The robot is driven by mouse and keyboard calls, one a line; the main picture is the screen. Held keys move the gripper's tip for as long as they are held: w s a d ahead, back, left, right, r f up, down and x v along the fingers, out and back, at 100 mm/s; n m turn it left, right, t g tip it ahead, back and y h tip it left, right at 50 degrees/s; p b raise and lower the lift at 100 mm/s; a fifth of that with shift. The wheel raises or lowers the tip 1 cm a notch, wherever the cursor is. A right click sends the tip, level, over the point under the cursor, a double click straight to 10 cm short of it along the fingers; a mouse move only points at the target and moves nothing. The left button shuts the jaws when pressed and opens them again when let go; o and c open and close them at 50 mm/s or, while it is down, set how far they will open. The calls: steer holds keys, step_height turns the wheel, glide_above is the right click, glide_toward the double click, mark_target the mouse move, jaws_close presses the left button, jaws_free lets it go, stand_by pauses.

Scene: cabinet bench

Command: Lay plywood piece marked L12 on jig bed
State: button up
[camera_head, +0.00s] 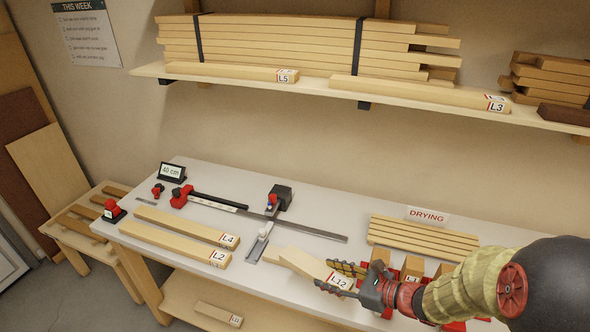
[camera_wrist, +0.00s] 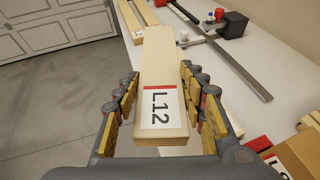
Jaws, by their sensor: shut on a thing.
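The pale plywood piece marked L12 (camera_head: 312,265) is between my gripper's fingers near the bench's front edge. In the wrist view the L12 piece (camera_wrist: 163,85) points away from me with its white and red label end nearest. My gripper (camera_head: 345,278) is shut on it at the label end, one padded finger on each side. A metal jig with a long rail (camera_head: 310,230), a red clamp and a black box lies on the bench behind it. I cannot tell which part is the jig bed, or whether the piece touches the bench.
Pieces L4 (camera_head: 187,224) and L2 (camera_head: 173,243) lie to the left. A stack of strips (camera_head: 420,238) by the DRYING sign (camera_head: 427,215) and red-ended blocks (camera_head: 412,268) are to the right. A display (camera_head: 172,172) stands at the back left. A loaded shelf (camera_head: 400,95) hangs above.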

steer(key=w+d+r+m+t+h+b, duration=0.1)
steer(key=w+d+m+t+h, duration=0.3)
steer(key=w+d, duration=0.5)
steer(key=w+r+m+h, duration=0.1)
steer(key=w+m+h, duration=0.1)
steer(key=m, duration=0.1)
steer(key=shift+w+r+t+h, duration=0.15)
steer(key=shift+r+t+h, duration=0.15)
steer(key=shift+t, duration=0.1)
